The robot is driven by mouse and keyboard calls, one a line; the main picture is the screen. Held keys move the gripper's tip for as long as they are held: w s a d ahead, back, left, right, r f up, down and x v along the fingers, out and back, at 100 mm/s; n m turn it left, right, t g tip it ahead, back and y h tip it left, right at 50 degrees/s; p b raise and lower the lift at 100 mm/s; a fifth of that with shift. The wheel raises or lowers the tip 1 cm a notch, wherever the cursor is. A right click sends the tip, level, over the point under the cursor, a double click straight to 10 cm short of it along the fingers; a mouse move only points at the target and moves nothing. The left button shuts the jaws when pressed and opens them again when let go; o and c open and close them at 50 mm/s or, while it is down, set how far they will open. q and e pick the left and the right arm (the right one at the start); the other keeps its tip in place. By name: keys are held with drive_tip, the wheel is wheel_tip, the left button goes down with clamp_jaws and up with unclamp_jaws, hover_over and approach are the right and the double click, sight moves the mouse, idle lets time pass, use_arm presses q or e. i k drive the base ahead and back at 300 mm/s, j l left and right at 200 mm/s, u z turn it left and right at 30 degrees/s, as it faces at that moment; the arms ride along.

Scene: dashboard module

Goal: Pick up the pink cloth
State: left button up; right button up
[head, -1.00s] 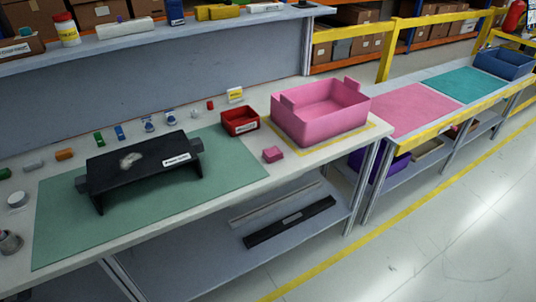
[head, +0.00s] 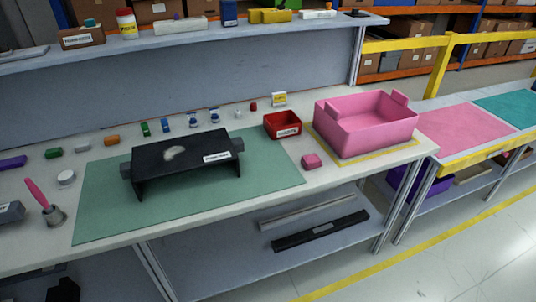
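A small folded pink piece (head: 311,161), which looks like the pink cloth, lies on the pale worktable (head: 345,172). It is right of the green mat, in front of the red bin and left of the large pink tote. Nothing covers it. Neither of my grippers can be made out in the head view. A dark shape (head: 64,291) at the bottom left edge is too cut off to identify.
A black dashboard module (head: 185,161) with a pale smudge on top stands on the green mat (head: 110,215). A red bin (head: 283,125) and a pink tote (head: 365,135) stand nearby. A cup (head: 54,216) with a pink-handled tool is at left. Small parts line the back.

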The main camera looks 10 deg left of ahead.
sight(313, 161)
drive_tip(key=i+l+u, duration=0.15)
drive_tip(key=l, duration=0.3)
drive_tip(key=i+l+u, duration=0.1)
drive_tip(key=l, duration=0.35)
drive_tip(key=i+l+u, duration=0.15)
drive_tip(key=l, duration=0.35)
drive_tip(key=i+l+u, duration=0.1)
drive_tip(key=l, duration=0.4)
